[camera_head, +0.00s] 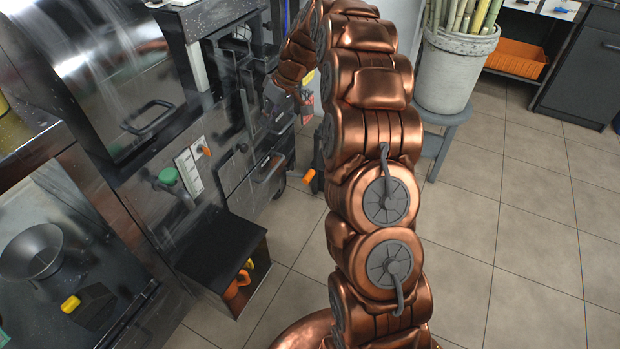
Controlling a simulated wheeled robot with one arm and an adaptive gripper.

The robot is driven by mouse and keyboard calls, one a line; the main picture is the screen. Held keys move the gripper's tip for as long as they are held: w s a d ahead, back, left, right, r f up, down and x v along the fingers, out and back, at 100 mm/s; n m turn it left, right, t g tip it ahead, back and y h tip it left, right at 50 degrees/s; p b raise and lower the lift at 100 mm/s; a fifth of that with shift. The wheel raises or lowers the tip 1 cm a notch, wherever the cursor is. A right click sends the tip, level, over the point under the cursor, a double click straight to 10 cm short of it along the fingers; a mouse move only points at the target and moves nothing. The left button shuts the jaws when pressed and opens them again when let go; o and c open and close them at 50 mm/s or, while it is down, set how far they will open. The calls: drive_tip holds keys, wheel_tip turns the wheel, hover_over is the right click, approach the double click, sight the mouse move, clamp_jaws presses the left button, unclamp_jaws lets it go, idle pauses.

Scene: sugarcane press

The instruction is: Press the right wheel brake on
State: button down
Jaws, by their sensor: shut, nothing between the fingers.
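The dark metal press cart (110,170) fills the left of the head view. A small orange lever (309,176) sticks out low at its right end, beside a dark caster wheel (278,190); it looks like the right wheel brake. Whether it is up or down cannot be told. My copper arm reaches up the middle and bends left at the top. My dark gripper (276,104) is shut and empty, in front of the cart's right part and above the orange lever, apart from it in the picture. Its fingertips are small and partly lost against the dark cart.
An open black box (222,262) with orange and yellow parts is low on the cart. A bucket of cane (456,68) stands on a blue-grey stool (446,118) behind my arm. An orange bin (516,58) is at the back. The tiled floor (520,200) at right is clear.

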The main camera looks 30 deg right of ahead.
drive_tip(key=w+d+f+t+b, duration=0.1)
drive_tip(key=w+d+f+b, duration=0.2)
drive_tip(key=d+f, duration=0.5)
drive_tip(key=w+d+f+n+t+b, duration=0.1)
drive_tip(key=w+d+f+b, duration=0.2)
drive_tip(key=f, duration=1)
drive_tip(key=w+d+f+t+h+b, duration=0.1)
drive_tip(key=w+d+f+b, duration=0.2)
drive_tip(key=d+f+b, duration=0.3)
drive_tip(key=d+f, duration=0.4)
drive_tip(key=d, duration=0.3)
drive_tip(key=shift+d+f+n+b, duration=0.3)
drive_tip(key=shift+d+n+b, duration=0.05)
drive_tip(key=shift+n+b, duration=0.05)
drive_tip(key=b, duration=0.3)
hover_over(309, 175)
drive_tip(key=shift+w+f, duration=0.15)
drive_tip(key=shift+f, duration=2)
drive_tip(key=shift+w+f, duration=0.1)
drive_tip(key=shift+f, duration=2)
drive_tip(key=shift+s+d+f+b, duration=0.15)
drive_tip(key=shift+f+b, duration=0.35)
drive_tip(key=shift+f, duration=0.45)
drive_tip(key=shift+s+f+b, duration=0.15)
drive_tip(key=shift+f+b, duration=0.35)
drive_tip(key=shift+f, duration=0.45)
drive_tip(key=shift+w+p, duration=0.1)
drive_tip(key=shift+p, duration=0.2)
